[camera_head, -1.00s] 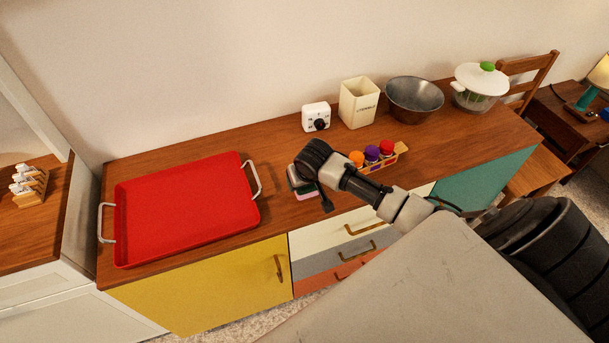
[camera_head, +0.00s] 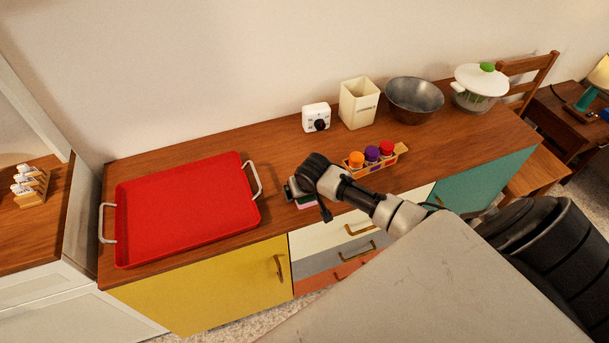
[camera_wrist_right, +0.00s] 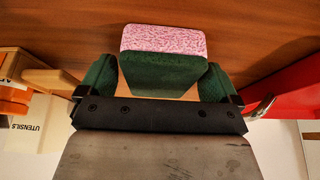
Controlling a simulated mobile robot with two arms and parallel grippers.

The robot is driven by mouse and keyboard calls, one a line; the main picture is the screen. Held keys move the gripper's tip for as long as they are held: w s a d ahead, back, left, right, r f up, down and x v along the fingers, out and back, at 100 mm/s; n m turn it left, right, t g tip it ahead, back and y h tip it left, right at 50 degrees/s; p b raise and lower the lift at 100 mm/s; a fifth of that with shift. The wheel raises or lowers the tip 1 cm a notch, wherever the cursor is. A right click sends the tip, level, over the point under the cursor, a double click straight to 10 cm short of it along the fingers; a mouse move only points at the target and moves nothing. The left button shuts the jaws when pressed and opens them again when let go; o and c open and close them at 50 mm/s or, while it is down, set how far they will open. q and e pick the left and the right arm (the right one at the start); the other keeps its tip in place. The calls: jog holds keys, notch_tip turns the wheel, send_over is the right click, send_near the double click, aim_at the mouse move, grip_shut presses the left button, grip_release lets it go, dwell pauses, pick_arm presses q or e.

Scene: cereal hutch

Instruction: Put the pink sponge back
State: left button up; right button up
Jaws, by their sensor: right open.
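The pink sponge (camera_wrist_right: 165,40), pink with a dark green layer, shows in the right wrist view between the two green-padded fingers of my right gripper (camera_wrist_right: 160,80). The fingers are open, one on each side of it, with no clear grip. In the head view the right gripper (camera_head: 308,190) is low over the counter's front edge, right of the red tray. There only a sliver of the sponge (camera_head: 306,205) shows below it; the wrist hides the rest. My left gripper is not in view.
The red tray (camera_head: 185,210) with metal handles lies left on the wooden counter. A spice rack (camera_head: 397,152) with several jars stands close behind my right wrist. A white timer (camera_head: 316,117), utensil holder (camera_head: 358,103), metal bowl (camera_head: 414,98) and lidded pot (camera_head: 478,88) line the back.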

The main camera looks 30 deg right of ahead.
jog(key=shift+r, duration=0.15)
jog(key=v, duration=1.2)
jog(key=shift+d, duration=0.1)
